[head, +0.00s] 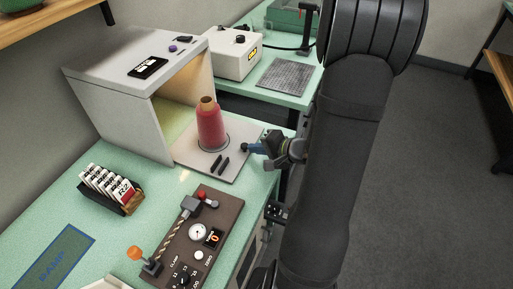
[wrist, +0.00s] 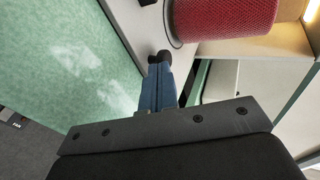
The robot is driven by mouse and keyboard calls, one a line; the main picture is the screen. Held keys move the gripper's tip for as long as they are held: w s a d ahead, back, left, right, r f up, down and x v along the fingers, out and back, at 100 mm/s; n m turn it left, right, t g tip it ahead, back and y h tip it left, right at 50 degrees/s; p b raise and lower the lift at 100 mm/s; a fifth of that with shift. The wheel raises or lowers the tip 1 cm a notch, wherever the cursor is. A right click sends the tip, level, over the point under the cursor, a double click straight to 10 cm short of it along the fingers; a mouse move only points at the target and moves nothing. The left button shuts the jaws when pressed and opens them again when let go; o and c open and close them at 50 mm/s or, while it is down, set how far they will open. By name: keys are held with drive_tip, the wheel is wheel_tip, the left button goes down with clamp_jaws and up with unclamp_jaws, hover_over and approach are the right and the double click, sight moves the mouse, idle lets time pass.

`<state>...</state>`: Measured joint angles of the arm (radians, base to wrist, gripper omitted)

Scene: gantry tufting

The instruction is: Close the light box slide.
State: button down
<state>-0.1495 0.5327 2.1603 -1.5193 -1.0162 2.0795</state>
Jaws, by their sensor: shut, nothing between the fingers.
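The light box (head: 130,75) is a pale grey box with a lit, open front, on the green bench at the left. Its slide (head: 188,153) is a flat plate that sticks out of the opening. My gripper (head: 246,148) is shut and empty at the slide's right side. In the wrist view its blue fingers (wrist: 158,62) point toward the slide (wrist: 128,22) beside the cone (wrist: 225,18); whether they touch it I cannot tell.
A brown control panel (head: 178,240) with a gauge and levers lies in front of the slide. A black holder of labelled cards (head: 108,190) stands at the left. A white device (head: 232,55) and a grey mat (head: 285,77) are behind. Open floor lies to the right.

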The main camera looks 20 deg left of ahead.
approach(197, 129)
drive_tip(key=a, duration=0.2)
drive_tip(key=s+a, duration=0.1)
drive_tip(key=a, duration=0.2)
drive_tip(key=shift+s+a+f, duration=0.4)
idle(0.4)
drive_tip(key=shift+d+r, duration=0.1)
drive_tip(key=shift+d, duration=0.35)
drive_tip(key=v, duration=0.8)
drive_tip(key=f+v, duration=0.1)
drive_tip(key=v, duration=0.4)
drive_tip(key=shift+d+r, duration=0.1)
drive_tip(key=shift+d, duration=0.2)
